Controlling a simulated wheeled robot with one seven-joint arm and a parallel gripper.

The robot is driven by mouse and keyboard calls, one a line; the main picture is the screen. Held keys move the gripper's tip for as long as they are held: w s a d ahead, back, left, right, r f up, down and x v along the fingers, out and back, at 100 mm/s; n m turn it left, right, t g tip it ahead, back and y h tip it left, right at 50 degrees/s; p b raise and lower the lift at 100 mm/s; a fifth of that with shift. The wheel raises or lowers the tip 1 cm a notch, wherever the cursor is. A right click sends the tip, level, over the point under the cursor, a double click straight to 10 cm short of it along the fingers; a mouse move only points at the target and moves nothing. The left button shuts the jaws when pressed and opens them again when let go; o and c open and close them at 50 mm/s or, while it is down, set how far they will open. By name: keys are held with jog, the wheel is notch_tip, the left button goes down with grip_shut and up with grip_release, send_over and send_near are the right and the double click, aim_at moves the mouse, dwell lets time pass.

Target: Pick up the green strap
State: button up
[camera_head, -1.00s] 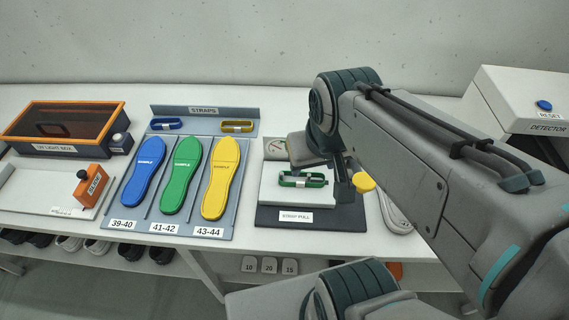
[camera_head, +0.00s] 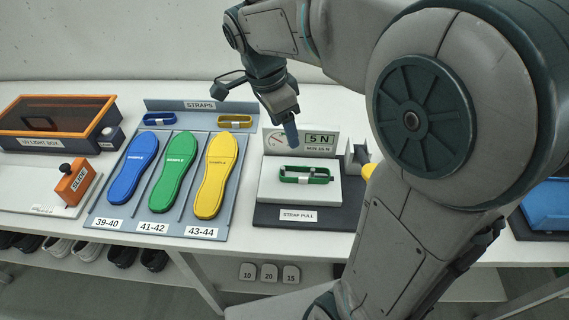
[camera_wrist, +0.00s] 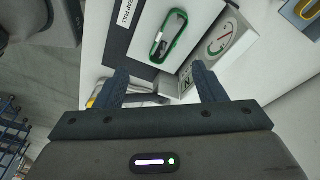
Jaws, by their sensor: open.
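The green strap (camera_head: 318,175) is a loop with a pale buckle, lying on the white block of the strap pull stand (camera_head: 284,214) in the head view. In the wrist view the green strap (camera_wrist: 171,29) lies ahead of the fingertips, a little right of centre. My gripper (camera_head: 291,134) is above and behind the strap in the head view, fingers pointing down, apart from it. In the wrist view my gripper (camera_wrist: 160,80) shows two spread dark fingers with nothing held between them.
A force gauge (camera_head: 316,140) reading 5 N stands behind the strap. Blue (camera_head: 159,119) and yellow (camera_head: 235,121) straps lie on the rack left of it. Blue, green and yellow insoles lie in front of those. A yellow knob (camera_head: 368,171) is to the right.

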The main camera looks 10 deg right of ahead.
jog(key=w+a+f+m+g+h+b, duration=0.1)
jog(key=w+a+f+m+h+b, duration=0.1)
jog(key=w+a+f+m, duration=0.3)
jog(key=m, duration=0.1)
send_over(288, 167)
jog(key=a, duration=0.2)
jog(key=f, duration=0.6)
jog(key=shift+s+f, duration=0.3)
jog(key=shift+f, duration=0.1)
jog(key=shift+a+x, duration=0.15)
jog(key=shift+x, duration=1.15)
jog(key=shift+a+x, duration=0.15)
jog(key=shift+x, duration=1.2)
jog(key=shift+s+f, duration=0.1)
jog(key=shift+s, duration=0.1)
jog(key=c, duration=1.2)
jog(key=shift+o, duration=0.2)
